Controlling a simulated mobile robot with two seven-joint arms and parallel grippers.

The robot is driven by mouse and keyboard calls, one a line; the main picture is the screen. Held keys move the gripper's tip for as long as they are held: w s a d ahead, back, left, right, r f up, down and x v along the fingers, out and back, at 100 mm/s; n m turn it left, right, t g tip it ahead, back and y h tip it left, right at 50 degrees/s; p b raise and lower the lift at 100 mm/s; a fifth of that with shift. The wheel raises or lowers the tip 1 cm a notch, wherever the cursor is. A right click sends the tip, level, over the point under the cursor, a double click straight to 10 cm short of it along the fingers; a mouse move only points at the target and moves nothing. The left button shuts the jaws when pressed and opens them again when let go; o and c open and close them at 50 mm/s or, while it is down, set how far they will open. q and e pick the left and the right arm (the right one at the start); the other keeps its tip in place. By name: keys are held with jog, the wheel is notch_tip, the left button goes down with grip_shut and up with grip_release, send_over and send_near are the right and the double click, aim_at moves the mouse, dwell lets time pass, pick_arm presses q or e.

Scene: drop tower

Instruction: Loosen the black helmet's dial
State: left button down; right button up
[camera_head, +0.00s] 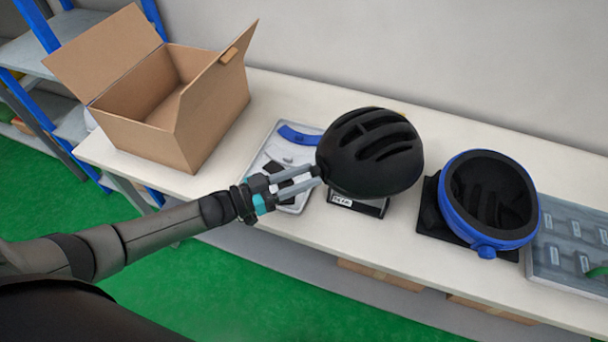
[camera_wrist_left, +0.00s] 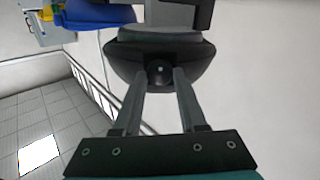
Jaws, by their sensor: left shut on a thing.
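The black helmet (camera_head: 374,155) rests dome up on a small black stand (camera_head: 362,206) with a white label, in the middle of the table. Its dial (camera_wrist_left: 159,74) is a round black knob on the helmet's near side, seen in the left wrist view between the fingertips. In the head view the dial (camera_head: 317,170) is mostly covered by the fingers. My left gripper (camera_head: 318,176) reaches in from the left and is shut on the dial; its two fingers also show in the left wrist view (camera_wrist_left: 160,78). My right gripper is not in view.
An open cardboard box (camera_head: 150,105) stands at the table's left. A tray (camera_head: 276,150) with a blue curved part lies behind my left gripper. A blue helmet (camera_head: 453,213) lies upturned to the right, beside a grey panel (camera_head: 570,280). The white table's (camera_head: 320,265) front edge runs below.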

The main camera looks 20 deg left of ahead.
pick_arm(q)
jog(key=shift+c, duration=2.2)
grip_release()
jog(key=shift+s, duration=0.1)
jog(key=v, duration=1.5)
